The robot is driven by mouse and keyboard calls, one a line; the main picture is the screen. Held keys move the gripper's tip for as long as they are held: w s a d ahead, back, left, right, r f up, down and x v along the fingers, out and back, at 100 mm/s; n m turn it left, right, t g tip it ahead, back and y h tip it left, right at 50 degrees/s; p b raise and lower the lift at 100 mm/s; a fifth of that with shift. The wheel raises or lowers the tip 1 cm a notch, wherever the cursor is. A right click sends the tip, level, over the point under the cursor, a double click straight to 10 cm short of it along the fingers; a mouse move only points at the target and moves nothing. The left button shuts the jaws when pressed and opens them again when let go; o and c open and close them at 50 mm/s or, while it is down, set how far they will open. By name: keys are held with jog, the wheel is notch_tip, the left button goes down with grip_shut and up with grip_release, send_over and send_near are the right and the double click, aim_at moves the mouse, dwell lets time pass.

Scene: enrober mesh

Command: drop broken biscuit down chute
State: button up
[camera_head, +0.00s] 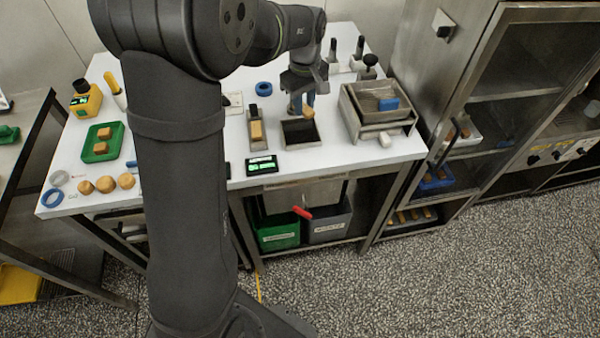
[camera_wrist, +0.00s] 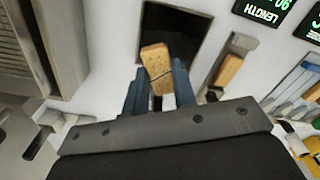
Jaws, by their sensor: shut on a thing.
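The broken biscuit (camera_wrist: 155,60) is a small tan piece with a dark crack across it. My gripper (camera_wrist: 158,88) is shut on it, with a blue finger on each side, in the wrist view. The biscuit (camera_head: 308,111) also shows in the head view, at the end of my gripper (camera_head: 300,104). The chute (camera_head: 299,133) is a dark square opening in the white table. In the wrist view the chute (camera_wrist: 185,30) lies behind the biscuit, which overlaps its near part. I cannot tell the exact height of the biscuit above the opening.
A metal holder with a biscuit (camera_head: 256,131) stands left of the chute, and a steel tray unit (camera_head: 376,113) stands to its right. A black display (camera_head: 262,165) sits at the front edge. A green bin (camera_head: 278,232) and a grey bin (camera_head: 328,222) are under the table.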

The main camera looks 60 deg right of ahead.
jog(key=shift+f, duration=0.45)
jog(key=o, duration=0.8)
jog(key=shift+o, duration=0.2)
notch_tip(320, 180, up, 17)
jog(key=shift+r, duration=0.2)
jog(key=shift+f, duration=0.1)
